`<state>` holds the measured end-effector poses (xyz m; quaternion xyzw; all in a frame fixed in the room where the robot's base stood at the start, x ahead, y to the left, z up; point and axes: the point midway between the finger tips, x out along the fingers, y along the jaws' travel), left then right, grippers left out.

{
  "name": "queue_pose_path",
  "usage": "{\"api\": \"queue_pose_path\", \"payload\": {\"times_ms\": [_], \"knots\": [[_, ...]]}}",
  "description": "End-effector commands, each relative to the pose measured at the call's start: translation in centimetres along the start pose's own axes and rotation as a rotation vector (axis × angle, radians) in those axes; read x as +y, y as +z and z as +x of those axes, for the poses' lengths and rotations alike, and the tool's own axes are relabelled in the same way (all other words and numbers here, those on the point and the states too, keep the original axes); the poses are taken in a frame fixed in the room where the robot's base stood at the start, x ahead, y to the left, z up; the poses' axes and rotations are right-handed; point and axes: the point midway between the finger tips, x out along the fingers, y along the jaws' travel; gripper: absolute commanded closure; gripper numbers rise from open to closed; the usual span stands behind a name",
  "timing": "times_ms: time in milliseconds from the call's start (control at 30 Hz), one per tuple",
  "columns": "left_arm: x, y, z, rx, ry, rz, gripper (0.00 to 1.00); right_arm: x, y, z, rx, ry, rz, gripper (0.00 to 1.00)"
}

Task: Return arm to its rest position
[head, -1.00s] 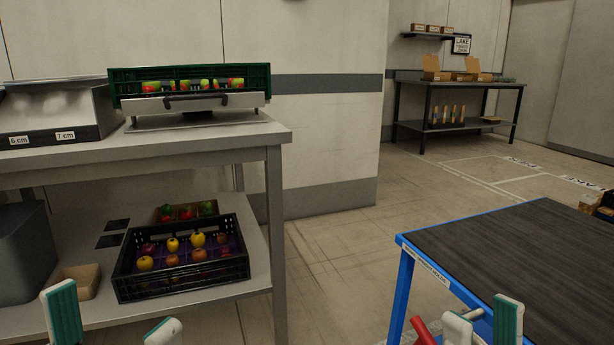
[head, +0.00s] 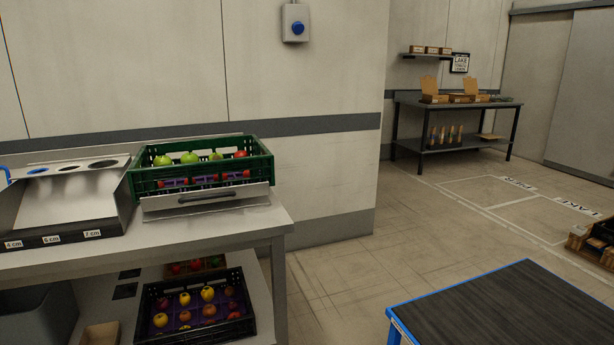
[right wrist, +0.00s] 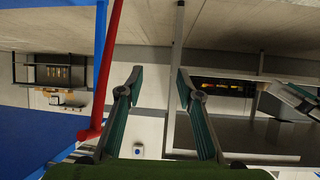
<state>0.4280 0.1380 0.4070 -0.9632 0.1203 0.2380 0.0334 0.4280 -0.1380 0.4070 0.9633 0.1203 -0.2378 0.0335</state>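My right gripper (right wrist: 159,72) shows in the right wrist view. Its two teal-padded fingers are spread wide apart with nothing between them. The right gripper does not show in the head view, and neither does my left gripper. A green crate (head: 205,177) holding green and red fruit stands on the grey workbench (head: 270,221) at the left in the head view. A black crate (head: 196,335) with yellow, orange and dark fruit stands on the shelf below. Both crates are apart from the right gripper.
A steel sizing box (head: 66,204) stands left of the green crate. A dark-topped, blue-edged table (head: 490,305) is at the lower right. A red bar (right wrist: 107,95) and blue post (right wrist: 102,50) stand beside the right gripper. The floor (head: 400,235) between bench and table is clear.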

Motion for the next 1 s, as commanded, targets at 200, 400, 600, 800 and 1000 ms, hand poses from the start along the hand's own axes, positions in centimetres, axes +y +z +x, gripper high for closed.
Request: {"api": "queue_pose_path", "payload": {"times_ms": [200,400,600,800,1000], "knots": [[-0.8,13.2,-9.8,-0.487,-0.017,-0.009,0.31,0.8,13.2,-9.8,-0.488,0.016,0.009,0.67],[-1.0,21.3,-20.2,-0.821,-0.025,-0.019,0.31,0.9,21.3,-20.2,-0.822,0.025,0.019,0.67],[-0.9,24.6,-25.9,-0.978,-0.028,-0.025,0.31,0.9,24.6,-25.9,-0.978,0.028,0.026,0.67],[-0.9,25.0,-26.5,-0.995,-0.028,-0.026,0.31,0.9,25.0,-26.5,-0.996,0.028,0.026,0.67],[-0.9,25.0,-26.5,-0.995,-0.028,-0.026,0.31,0.9,25.0,-26.5,-0.996,0.028,0.026,0.67]]}}
